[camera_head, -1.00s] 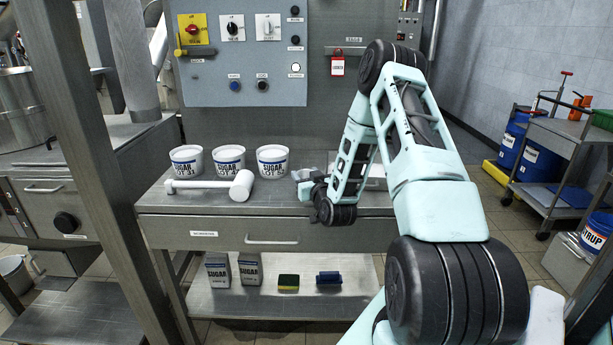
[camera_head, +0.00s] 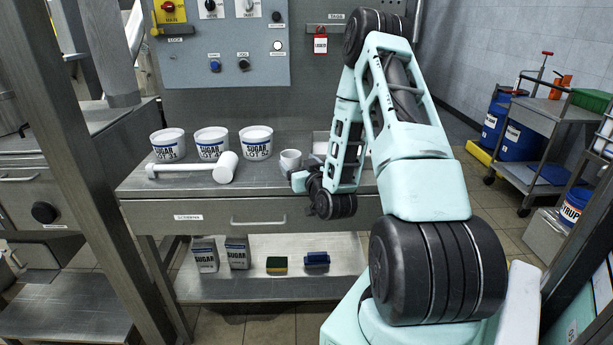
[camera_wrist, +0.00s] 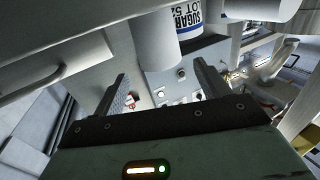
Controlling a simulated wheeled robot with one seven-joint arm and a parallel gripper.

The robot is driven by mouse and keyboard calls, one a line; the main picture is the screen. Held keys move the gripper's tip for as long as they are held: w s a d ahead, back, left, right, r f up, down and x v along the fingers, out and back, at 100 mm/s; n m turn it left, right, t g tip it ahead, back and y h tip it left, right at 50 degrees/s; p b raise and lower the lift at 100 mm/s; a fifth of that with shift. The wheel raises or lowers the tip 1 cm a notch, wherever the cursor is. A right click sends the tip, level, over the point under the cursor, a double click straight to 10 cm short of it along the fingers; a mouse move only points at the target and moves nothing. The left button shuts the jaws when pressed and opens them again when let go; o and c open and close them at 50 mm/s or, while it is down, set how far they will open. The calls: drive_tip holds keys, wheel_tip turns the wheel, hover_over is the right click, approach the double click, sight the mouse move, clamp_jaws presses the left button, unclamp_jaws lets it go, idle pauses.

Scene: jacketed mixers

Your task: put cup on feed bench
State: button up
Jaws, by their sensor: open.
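A small white cup (camera_head: 290,159) stands upright on the grey steel bench (camera_head: 160,186), right of the sugar tubs. In the wrist view, which looks upside down, a plain white cylinder that seems to be this cup (camera_wrist: 155,42) lies ahead between the fingers. My gripper (camera_wrist: 162,82) is open and empty, with one finger on each side of that line. In the head view my gripper (camera_head: 299,180) is low at the bench's front edge, just before the cup, partly hidden by my wrist. I cannot read which bench is the feed bench.
Several white sugar tubs (camera_head: 212,142) stand left of the cup, with a white mallet (camera_head: 222,168) before them. A grey tray-like thing (camera_head: 321,141) is behind my arm. A lower shelf (camera_head: 250,289) holds cartons and sponges. A steel post (camera_head: 75,150) rises at left.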

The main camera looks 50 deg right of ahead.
drive_tip(key=v, duration=0.6)
drive_tip(key=w+a+n+g+y, duration=0.2)
drive_tip(key=w+a+n+y, duration=0.4)
drive_tip(key=a, duration=0.9)
drive_tip(key=a+n+g+y, duration=0.2)
drive_tip(key=a+g+y, duration=0.25)
drive_tip(key=a, duration=0.95)
drive_tip(key=s+a+r+n+g, duration=0.25)
drive_tip(key=s+a+g, duration=0.25)
drive_tip(key=s+a, duration=0.6)
drive_tip(key=s+a+r+n+g+h, duration=0.1)
drive_tip(key=s+a+r+g, duration=0.1)
drive_tip(key=s, duration=0.5)
drive_tip(key=s+a+r+n+g, duration=0.1)
drive_tip(key=s+a+r+g, duration=0.1)
drive_tip(key=s, duration=0.6)
drive_tip(key=shift+h, duration=0.35)
drive_tip(key=shift+n+g, duration=0.25)
drive_tip(key=shift+r+p, duration=0.45)
drive_tip(key=shift+r, duration=0.05)
